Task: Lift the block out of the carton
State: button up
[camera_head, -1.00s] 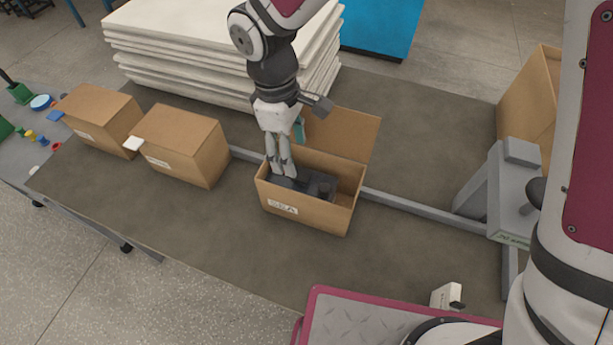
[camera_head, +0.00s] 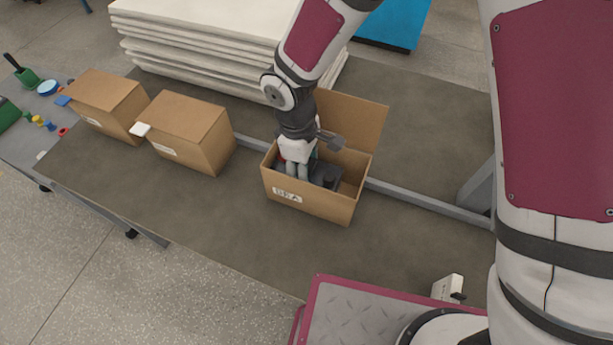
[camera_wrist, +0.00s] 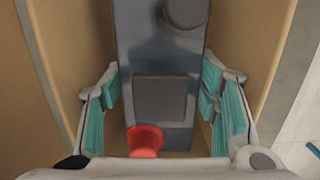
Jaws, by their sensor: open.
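The open carton (camera_head: 330,206) stands on the dark table, its flap raised at the back. The dark grey block (camera_head: 325,174) lies inside it. In the wrist view the block (camera_wrist: 160,60) has a round dark knob at the far end and a red cap (camera_wrist: 146,140) at the near end. My gripper (camera_head: 297,174) reaches down into the carton at its left part. In the wrist view my open gripper (camera_wrist: 165,105) has its teal-padded fingers on either side of the block, with gaps showing. The fingertips' depth beside the block is hard to tell.
Two closed cartons (camera_head: 190,135) (camera_head: 108,103) stand to the left. White sheets (camera_head: 200,40) are stacked behind. A grey rail (camera_head: 425,203) runs across the table behind the carton. The carton walls (camera_wrist: 65,50) stand close outside my fingers.

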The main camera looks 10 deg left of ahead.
jog(key=c, duration=1.3)
grip_shut()
jog(key=shift+w+r, duration=0.1)
jog(key=shift+r, duration=0.05)
